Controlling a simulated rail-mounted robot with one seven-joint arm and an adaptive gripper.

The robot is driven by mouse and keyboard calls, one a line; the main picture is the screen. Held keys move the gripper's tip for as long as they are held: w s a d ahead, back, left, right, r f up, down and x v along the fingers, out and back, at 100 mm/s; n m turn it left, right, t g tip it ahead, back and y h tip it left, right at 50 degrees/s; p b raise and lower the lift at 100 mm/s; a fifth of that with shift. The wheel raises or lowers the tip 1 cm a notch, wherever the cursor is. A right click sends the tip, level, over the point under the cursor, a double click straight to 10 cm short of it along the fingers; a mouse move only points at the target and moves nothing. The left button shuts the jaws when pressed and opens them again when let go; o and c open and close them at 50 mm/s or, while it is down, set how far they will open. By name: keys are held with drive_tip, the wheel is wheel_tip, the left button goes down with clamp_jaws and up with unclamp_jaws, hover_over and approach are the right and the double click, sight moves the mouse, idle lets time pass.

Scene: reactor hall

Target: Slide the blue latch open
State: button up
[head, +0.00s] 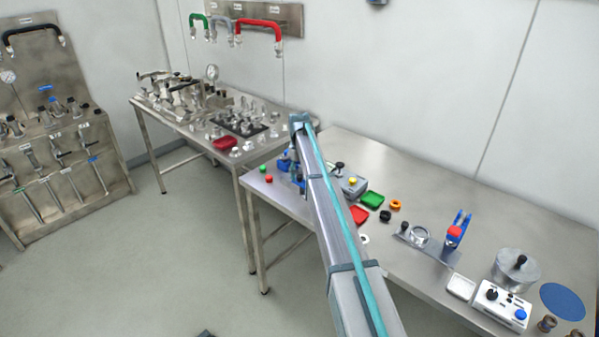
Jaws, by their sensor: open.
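I cannot single out the blue latch for certain. Blue parts (284,161) show just left of my arm at the left end of the right-hand bench, partly hidden by the arm. Another blue upright piece (461,220) stands farther right on the bench, with a red block against it. My arm reaches from the bottom of the picture up to the bench's left end. My gripper cannot be made out; the arm seems to hide it.
A second bench (180,122) stands behind left. The floor at left is clear.

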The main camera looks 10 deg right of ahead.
drive_tip(key=shift+f, duration=0.25)
clamp_jaws()
drive_tip(key=w+a, duration=0.1)
drive_tip(key=w, duration=0.1)
drive_tip(key=w+a+b, duration=0.1)
drive_tip(key=w+a, duration=0.1)
drive_tip(key=shift+a, duration=0.1)
drive_tip(key=shift+r, duration=0.1)
unclamp_jaws()
